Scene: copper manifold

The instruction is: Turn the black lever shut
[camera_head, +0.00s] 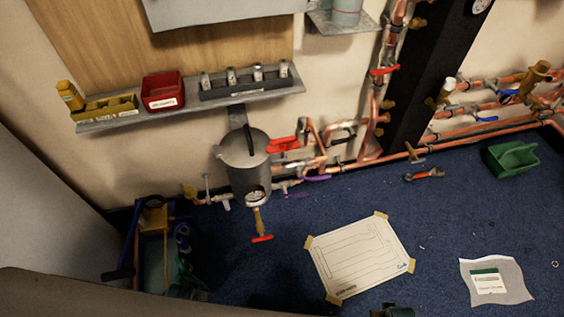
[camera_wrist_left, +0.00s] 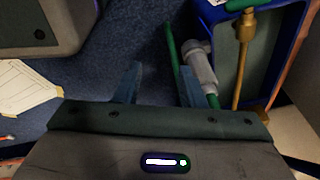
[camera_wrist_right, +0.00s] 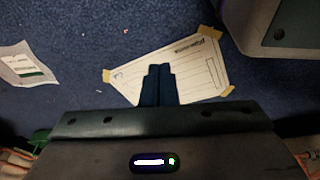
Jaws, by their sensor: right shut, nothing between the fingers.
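A dark, seemingly black lever handle (camera_head: 346,125) shows on the copper pipework low on the wall, right of the grey metal pot (camera_head: 247,165). It is small, and its exact angle is hard to tell. My left gripper (camera_wrist_left: 160,85) is open in the left wrist view, over the floor beside a blue-edged tray, with nothing clearly between its fingers. My right gripper (camera_wrist_right: 158,72) is shut and empty in the right wrist view, its fingers in front of the taped paper sheet (camera_wrist_right: 190,62). Neither gripper is near the lever. Neither wrist view shows the lever.
Red levers (camera_head: 283,144) and a purple lever (camera_head: 318,178) sit near the black one. A black column (camera_head: 425,75) stands to the right. A shelf (camera_head: 110,124) hangs above left. A blue tray (camera_head: 128,255), a green bin (camera_head: 511,157) and a red-handled tool (camera_head: 424,174) lie on the blue floor.

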